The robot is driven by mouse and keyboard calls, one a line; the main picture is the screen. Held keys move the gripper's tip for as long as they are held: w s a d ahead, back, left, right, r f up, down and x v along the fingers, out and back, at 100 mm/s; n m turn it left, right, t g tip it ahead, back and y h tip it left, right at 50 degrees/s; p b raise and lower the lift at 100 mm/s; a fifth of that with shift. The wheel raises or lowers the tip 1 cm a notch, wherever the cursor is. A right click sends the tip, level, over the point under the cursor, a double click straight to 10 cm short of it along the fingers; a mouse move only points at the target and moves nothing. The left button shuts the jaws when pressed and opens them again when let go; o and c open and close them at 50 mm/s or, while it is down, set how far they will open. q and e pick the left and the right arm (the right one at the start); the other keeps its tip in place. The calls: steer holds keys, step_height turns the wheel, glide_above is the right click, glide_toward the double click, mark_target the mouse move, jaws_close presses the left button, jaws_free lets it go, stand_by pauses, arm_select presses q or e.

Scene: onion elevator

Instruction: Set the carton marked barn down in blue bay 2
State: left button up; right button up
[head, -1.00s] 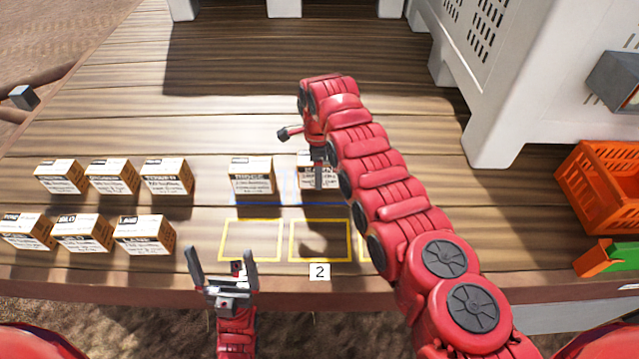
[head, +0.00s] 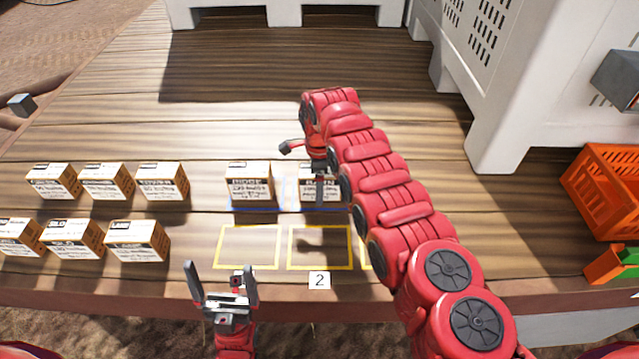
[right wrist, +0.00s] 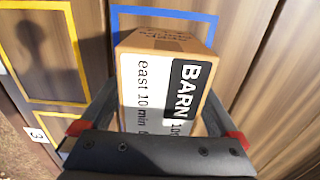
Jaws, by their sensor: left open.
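The carton marked barn (right wrist: 145,85) is between the fingers of my right gripper (right wrist: 163,105) in the right wrist view, its label facing the camera. The fingers appear to press both its sides. In the head view the carton (head: 308,184) stands in blue bay 2 (head: 322,208), behind the yellow bay with the "2" tag (head: 319,280). My right gripper (head: 320,185) reaches down over it and partly hides it. Its base looks level with the deck, but contact is hard to tell. My left gripper (head: 221,280) is open and empty at the front edge.
Another carton (head: 250,186) stands in the blue bay just left. Several cartons (head: 138,240) stand in two rows farther left. Yellow bays (head: 249,247) in front are empty. A white crate (head: 495,130) and an orange crate (head: 605,190) are at right.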

steer(key=shift+r+p, duration=0.5)
steer(key=shift+r, duration=0.05)
step_height(320, 180, up, 6)
steer(key=p, duration=0.4)
steer(key=shift+w+r, duration=0.1)
steer(key=shift+r, duration=0.1)
step_height(320, 180, up, 5)
steer(key=shift+f, duration=0.1)
steer(key=shift+s+f, duration=0.15)
steer(key=shift+s, duration=0.05)
